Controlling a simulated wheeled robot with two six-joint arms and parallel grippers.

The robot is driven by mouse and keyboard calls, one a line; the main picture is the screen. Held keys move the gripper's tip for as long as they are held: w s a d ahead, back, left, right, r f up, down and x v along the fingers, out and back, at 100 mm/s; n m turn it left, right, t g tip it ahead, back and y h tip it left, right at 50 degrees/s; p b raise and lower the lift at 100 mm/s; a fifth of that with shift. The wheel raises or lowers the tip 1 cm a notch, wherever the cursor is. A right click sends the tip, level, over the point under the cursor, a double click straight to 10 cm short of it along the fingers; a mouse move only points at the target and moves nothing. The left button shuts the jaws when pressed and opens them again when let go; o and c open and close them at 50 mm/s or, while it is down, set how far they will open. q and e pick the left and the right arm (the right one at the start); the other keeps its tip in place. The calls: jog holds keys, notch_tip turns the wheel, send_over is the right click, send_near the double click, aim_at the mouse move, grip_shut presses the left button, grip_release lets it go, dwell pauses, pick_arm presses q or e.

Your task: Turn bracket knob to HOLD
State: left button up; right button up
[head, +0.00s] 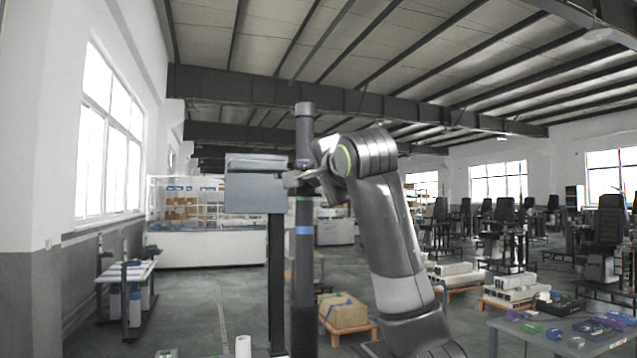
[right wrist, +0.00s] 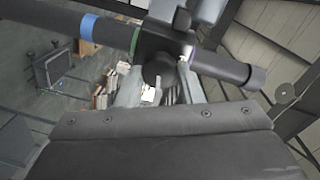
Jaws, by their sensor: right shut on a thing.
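A dark upright column (head: 304,130) stands in the middle of the head view, with a blue band and a green band on it. In the right wrist view the column (right wrist: 225,67) runs slantwise across the top. The dark bracket (right wrist: 165,42) wraps around it beside the green band. My right gripper (head: 316,179) reaches the column at bracket height. In the right wrist view my right gripper (right wrist: 160,76) has its two fingers on either side of a dark round knob (right wrist: 158,70) and is shut on it. The knob's markings cannot be read. My left gripper is in neither view.
A grey flat panel (head: 254,192) sits just left of the column at bracket height, above a dark post (head: 277,290). A cardboard box (head: 343,312) lies on a low pallet behind. A table with small parts (head: 520,345) stands at the lower right.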

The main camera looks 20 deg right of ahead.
jog(key=shift+d+m+b, duration=0.1)
jog(key=shift+m+b, duration=0.3)
jog(key=shift+m, duration=0.7)
jog(key=o, duration=1)
jog(key=s+r+b, duration=0.1)
jog(key=s+b, duration=0.5)
jog(key=s, duration=1.1)
jog(key=shift+s+d+b, duration=0.2)
jog(key=shift+d+b, duration=0.1)
jog(key=shift+b, duration=0.05)
jog(key=shift+r, duration=0.1)
